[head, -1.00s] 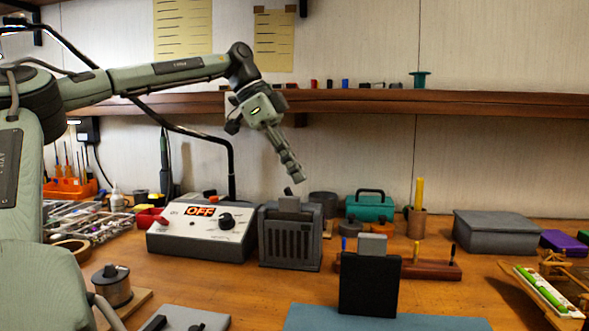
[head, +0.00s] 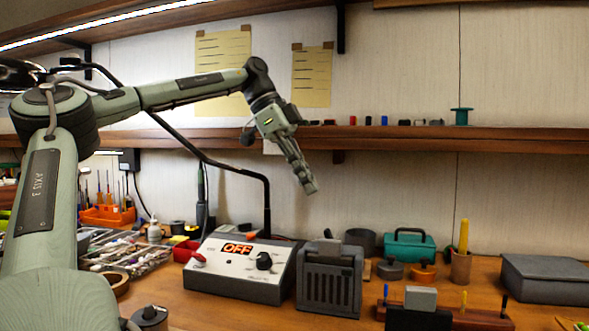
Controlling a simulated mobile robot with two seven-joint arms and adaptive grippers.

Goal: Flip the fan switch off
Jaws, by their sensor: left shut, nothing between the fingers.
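A grey vented box (head: 328,285), which looks like the fan unit, stands on the wooden bench. A small dark lever (head: 327,234) sticks up from its top; its exact setting is too small to tell. My left gripper (head: 311,189) is shut and empty, pointing down and right. Its fingertips are above the box and a little left of the lever, apart from it. Left of the box is a sloped control box (head: 232,281) with a black knob, a red switch and a lit display (head: 238,249) reading OFF. My right gripper is out of view.
A teal case (head: 410,252), a grey block (head: 407,298) and a wooden cup with a yellow stick (head: 461,264) stand to the right. A shelf (head: 430,142) runs behind my gripper. A thin black lamp arm (head: 267,195) rises behind the control box.

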